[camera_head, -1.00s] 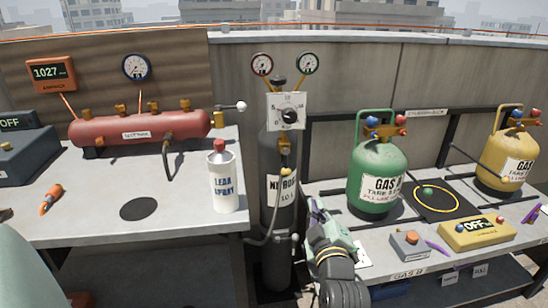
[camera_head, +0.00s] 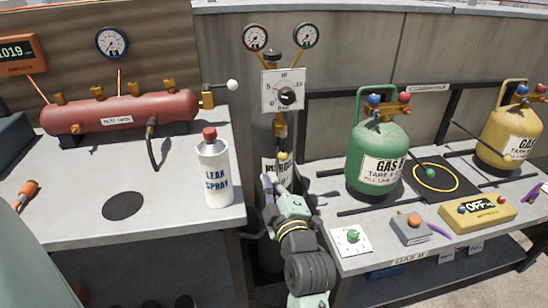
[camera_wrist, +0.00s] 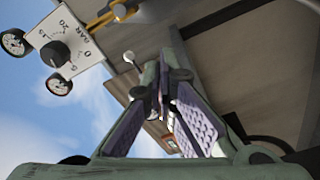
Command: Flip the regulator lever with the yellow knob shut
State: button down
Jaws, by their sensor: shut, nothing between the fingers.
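The regulator (camera_head: 283,90) has a white dial plate with a black knob and sits on top of the dark nitrogen cylinder (camera_head: 268,135). Its lever hangs down below the plate and ends in a small yellow knob (camera_head: 283,156). My gripper (camera_head: 271,182) is shut and empty, just below and left of the yellow knob, in front of the cylinder. I cannot tell whether it touches the knob. In the wrist view the purple-padded fingers (camera_wrist: 157,92) meet at their tips.
A leak spray can (camera_head: 214,172) stands at the left bench's right edge, near my arm. A red manifold (camera_head: 120,112) with a white-knobbed lever (camera_head: 232,86) is behind it. On the right bench stand a green gas bottle (camera_head: 378,158) and small boxes. The cylinder stands in the gap between benches.

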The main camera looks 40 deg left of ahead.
aim_at(283, 156)
jog(key=w+a+f+p, duration=0.1)
jog(key=w+a+p, duration=0.2)
jog(key=w+a, duration=0.3)
jog(key=w, duration=0.3)
jog(key=shift+w+a+f, duration=0.2)
jog(key=shift+a, duration=0.15)
jog(key=shift+w+d+f+n+b, duration=0.15)
jog(key=shift+n+b, duration=0.15)
jog(key=shift+b, duration=0.3)
